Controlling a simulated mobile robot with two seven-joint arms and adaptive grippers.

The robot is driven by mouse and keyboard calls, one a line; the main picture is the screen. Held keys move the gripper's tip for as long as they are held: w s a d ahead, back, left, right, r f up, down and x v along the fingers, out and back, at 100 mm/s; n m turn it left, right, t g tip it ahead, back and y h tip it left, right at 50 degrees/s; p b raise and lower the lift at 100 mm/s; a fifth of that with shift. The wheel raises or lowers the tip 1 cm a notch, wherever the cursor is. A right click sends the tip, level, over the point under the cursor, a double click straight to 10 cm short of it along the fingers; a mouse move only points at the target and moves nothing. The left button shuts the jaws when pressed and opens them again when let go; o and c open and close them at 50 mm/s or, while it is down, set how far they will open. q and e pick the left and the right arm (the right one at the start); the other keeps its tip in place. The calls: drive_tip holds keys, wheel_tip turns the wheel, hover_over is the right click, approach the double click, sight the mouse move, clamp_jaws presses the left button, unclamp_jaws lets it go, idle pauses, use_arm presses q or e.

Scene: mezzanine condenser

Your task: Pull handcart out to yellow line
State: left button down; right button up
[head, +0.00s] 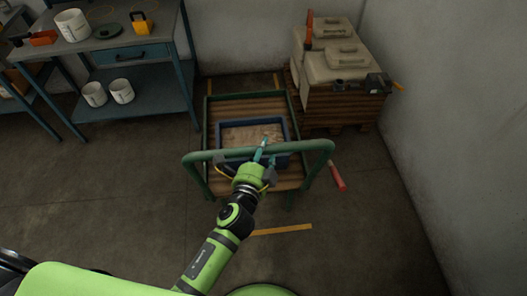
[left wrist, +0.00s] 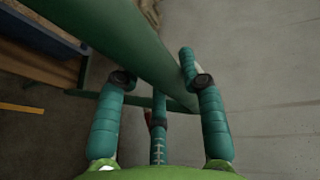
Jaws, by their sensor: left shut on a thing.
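The handcart (head: 208,112) has a green frame and a wooden deck, and stands between the workbench and the pallet. Its green push handle (head: 302,147) faces me and also crosses the left wrist view (left wrist: 120,40). My left gripper (head: 260,158) is at the middle of the handle, shut on it. In the left wrist view its teal fingers (left wrist: 155,85) lie around the bar. A yellow line (head: 282,230) is on the floor on my side of the cart, partly behind my left arm. My right gripper is not in view.
A blue crate (head: 286,128) sits on the deck. A red-handled thing (head: 337,176) lies on the floor right of the cart. A pallet (head: 345,105) with beige containers (head: 336,62) stands close behind right. A blue workbench (head: 125,55) is at left. Floor between cart and me looks clear.

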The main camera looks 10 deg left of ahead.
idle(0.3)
use_arm(q)
drive_tip(key=c, duration=0.7)
unclamp_jaws()
drive_tip(key=shift+c, duration=0.2)
drive_tip(key=v, duration=1.2)
drive_tip(key=s+a+f+n+g, duration=0.1)
drive_tip(key=s+f+n+g, duration=0.3)
drive_tip(key=f, duration=1)
drive_tip(key=s+a+f+n+g, duration=0.25)
drive_tip(key=s+f+g, duration=0.2)
drive_tip(key=f, duration=1.05)
drive_tip(key=s+a+f+n+g+y, duration=0.1)
drive_tip(key=s+a+f+n+g, duration=0.2)
drive_tip(key=s, duration=0.7)
drive_tip(key=s+a+f+n+g+y, duration=0.1)
drive_tip(key=s+a+f+n+g, duration=0.2)
drive_tip(key=s+a+f+n, duration=0.3)
drive_tip(key=s+a+f, duration=0.1)
drive_tip(key=s+f, duration=0.4)
drive_tip(key=shift+s+f+n, duration=0.25)
drive_tip(key=shift+f+n, duration=0.1)
drive_tip(key=shift+f, duration=0.05)
